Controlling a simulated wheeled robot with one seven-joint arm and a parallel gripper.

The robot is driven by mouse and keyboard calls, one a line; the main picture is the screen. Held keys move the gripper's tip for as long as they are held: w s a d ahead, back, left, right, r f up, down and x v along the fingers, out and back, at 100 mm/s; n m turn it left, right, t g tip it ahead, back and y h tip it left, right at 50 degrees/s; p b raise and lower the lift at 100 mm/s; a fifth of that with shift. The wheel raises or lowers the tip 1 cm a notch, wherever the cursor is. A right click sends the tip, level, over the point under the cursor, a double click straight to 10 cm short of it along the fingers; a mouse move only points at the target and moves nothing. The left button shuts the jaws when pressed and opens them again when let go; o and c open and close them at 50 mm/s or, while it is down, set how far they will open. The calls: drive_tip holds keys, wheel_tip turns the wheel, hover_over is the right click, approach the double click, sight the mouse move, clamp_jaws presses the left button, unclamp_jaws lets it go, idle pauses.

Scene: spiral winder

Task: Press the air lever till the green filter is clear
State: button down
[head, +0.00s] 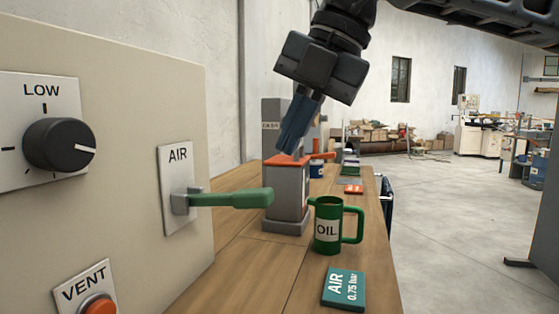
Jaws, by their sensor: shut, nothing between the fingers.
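The air lever (235,198) has a green handle and sticks out to the right, roughly level, from a grey plate marked AIR (175,160) on the beige panel. My gripper (287,151) comes down from the top, with its blue fingers shut and empty. In the picture it is above and to the right of the lever's tip, apart from it. The fingers overlap the grey machine with the orange top, and I cannot tell whether they touch it. I cannot make out a green filter in this view.
The panel (110,190) also holds a black LOW knob (58,145) and an orange VENT button (100,306). On the wooden bench stand a grey machine (286,200), a green OIL mug (327,228) and a green AIR 0.75 bar card (343,287). Open floor lies right.

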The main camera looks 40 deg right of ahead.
drive_tip(key=shift+v, duration=1.05)
drive_tip(key=shift+r, duration=0.1)
